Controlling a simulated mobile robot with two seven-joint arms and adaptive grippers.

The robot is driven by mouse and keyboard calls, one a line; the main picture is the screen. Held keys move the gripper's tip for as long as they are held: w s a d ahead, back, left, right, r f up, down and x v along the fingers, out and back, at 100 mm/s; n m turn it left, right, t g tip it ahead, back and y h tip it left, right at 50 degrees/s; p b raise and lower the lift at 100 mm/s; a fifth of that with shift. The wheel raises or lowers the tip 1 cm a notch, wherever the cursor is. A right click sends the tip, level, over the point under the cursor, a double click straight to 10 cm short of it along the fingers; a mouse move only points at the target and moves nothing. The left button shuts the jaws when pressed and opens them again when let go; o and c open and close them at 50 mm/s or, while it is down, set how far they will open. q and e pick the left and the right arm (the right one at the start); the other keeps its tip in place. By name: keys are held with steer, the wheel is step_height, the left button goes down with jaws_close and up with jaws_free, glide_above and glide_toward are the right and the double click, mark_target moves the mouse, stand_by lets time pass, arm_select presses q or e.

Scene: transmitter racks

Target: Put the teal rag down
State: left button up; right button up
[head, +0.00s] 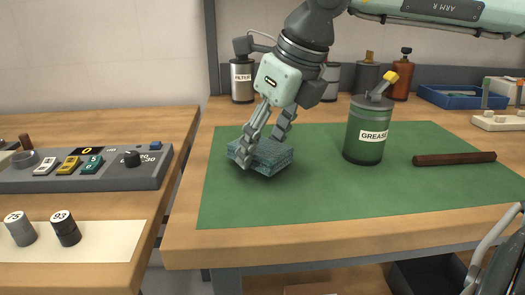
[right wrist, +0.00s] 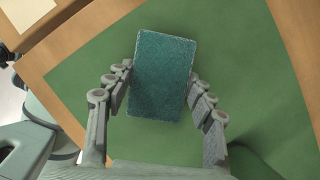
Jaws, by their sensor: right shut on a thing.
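The teal rag (head: 271,160) is a folded, block-like pad at the left part of the green mat (head: 310,200) on the wooden bench. My right gripper (head: 261,150) points down over it, with its fingers on either side, shut on the rag. In the right wrist view the rag (right wrist: 162,75) lies between the fingertips, with green mat around and below it. The rag is at or very close to the mat; I cannot tell whether it touches. My left gripper is not in view.
A green grease can (head: 364,135) with a yellow-tipped spout stands right of the rag. A dark brown rod (head: 454,159) lies farther right. Bottles and a filter can (head: 242,80) stand behind. A grey control box (head: 85,170) sits on the left bench. The mat's front is clear.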

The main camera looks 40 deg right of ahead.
steer(key=shift+f, duration=0.8)
steer(key=shift+f, duration=0.1)
